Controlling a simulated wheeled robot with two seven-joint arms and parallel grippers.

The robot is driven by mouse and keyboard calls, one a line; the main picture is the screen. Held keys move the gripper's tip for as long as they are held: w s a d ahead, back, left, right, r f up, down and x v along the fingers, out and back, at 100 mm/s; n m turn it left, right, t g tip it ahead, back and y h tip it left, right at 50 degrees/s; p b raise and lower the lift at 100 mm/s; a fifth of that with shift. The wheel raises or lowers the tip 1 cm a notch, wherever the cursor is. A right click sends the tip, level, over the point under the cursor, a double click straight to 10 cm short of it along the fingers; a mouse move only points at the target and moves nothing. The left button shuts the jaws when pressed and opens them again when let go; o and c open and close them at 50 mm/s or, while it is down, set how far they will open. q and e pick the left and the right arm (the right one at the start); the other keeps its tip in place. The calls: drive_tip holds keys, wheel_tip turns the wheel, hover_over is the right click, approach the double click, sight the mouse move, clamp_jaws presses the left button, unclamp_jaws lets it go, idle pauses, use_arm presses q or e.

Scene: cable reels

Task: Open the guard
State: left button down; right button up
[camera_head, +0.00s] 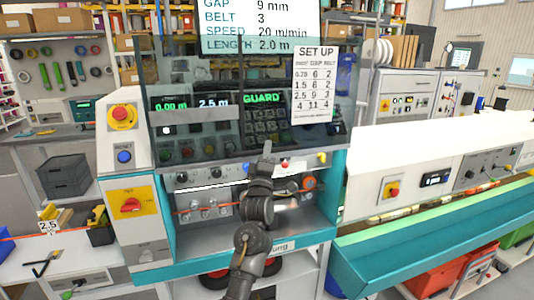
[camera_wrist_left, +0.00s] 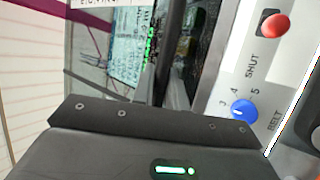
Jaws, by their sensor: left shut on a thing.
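The guard (camera_head: 195,85) is a clear, tinted panel standing in front of the machine's screen and keys. Its lower part reaches down close to the row of knobs. My left gripper (camera_head: 266,150) is at the guard's lower edge, right of the middle, and is shut on the guard there. The exact grip is hidden by the gripper itself. The left wrist view shows a red button (camera_wrist_left: 274,25) marked SHUT and a blue BELT knob (camera_wrist_left: 243,109) close beside the gripper. The green word GUARD (camera_head: 262,98) shows through the panel. My right gripper is not in view.
A red stop button (camera_head: 122,116) and a blue button (camera_head: 124,156) are on the white housing at left. A setup sheet (camera_head: 315,84) is at the guard's right. A teal-edged conveyor (camera_head: 430,235) runs to the right.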

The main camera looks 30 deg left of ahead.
use_arm(q)
drive_tip(key=c, duration=1.4)
unclamp_jaws()
drive_tip(key=shift+f, duration=0.1)
drive_tip(key=shift+s+d+f, duration=0.1)
drive_tip(key=shift+s+f, duration=0.1)
drive_tip(key=b+v, duration=0.4)
drive_tip(key=v, duration=0.6)
drive_tip(key=shift+b, duration=0.3)
drive_tip(key=shift+s+r, duration=0.1)
